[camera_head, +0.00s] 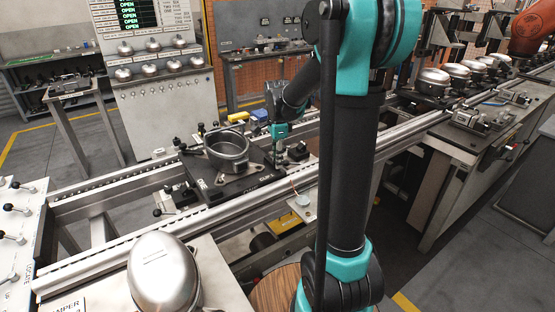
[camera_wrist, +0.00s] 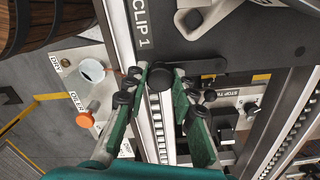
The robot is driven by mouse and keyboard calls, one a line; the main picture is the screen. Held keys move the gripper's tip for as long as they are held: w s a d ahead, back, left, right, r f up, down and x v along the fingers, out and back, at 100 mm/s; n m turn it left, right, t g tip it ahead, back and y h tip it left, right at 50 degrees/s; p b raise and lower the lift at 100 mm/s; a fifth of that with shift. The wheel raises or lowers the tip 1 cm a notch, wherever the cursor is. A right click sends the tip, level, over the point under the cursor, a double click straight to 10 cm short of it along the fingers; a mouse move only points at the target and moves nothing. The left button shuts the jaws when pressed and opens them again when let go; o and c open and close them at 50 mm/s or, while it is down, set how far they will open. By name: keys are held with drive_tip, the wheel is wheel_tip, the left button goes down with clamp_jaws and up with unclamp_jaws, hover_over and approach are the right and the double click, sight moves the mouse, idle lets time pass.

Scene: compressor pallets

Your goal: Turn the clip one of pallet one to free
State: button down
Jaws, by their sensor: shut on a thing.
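In the wrist view, clip one (camera_wrist: 160,79) is a black round knob on a dark arm that runs right towards the pallet. A white "CLIP 1" label stands on the dark strip above it. My gripper (camera_wrist: 159,76) has its green fingers and black pads on both sides of the knob and is shut on it. In the head view, pallet one (camera_head: 236,188) is a dark plate on the conveyor rails, carrying a grey open housing (camera_head: 228,150). My gripper (camera_head: 279,150) reaches down at the pallet's right edge; the clip is hard to make out there.
A stop unit (camera_wrist: 227,122) is at right. In the head view, a metal compressor shell (camera_head: 163,271) stands in front; a status board (camera_head: 150,45) stands behind.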

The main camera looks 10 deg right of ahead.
idle(0.3)
drive_tip(key=c, duration=1.2)
unclamp_jaws()
wheel_tip(320, 180, up, 12)
drive_tip(key=shift+f, duration=0.1)
drive_tip(key=s+d+f+n+t, duration=0.1)
drive_tip(key=s+f+n, duration=0.4)
drive_tip(key=s+f, duration=0.1)
drive_tip(key=s+d+f+n+t, duration=0.1)
drive_tip(key=s+f+n, duration=0.5)
drive_tip(key=s, duration=0.2)
drive_tip(key=s+d+f+n+t, duration=0.1)
drive_tip(key=s+f+n+t, duration=0.1)
drive_tip(key=s+f+n, duration=0.4)
drive_tip(key=shift+s+f, duration=0.55)
drive_tip(key=shift+s, duration=0.15)
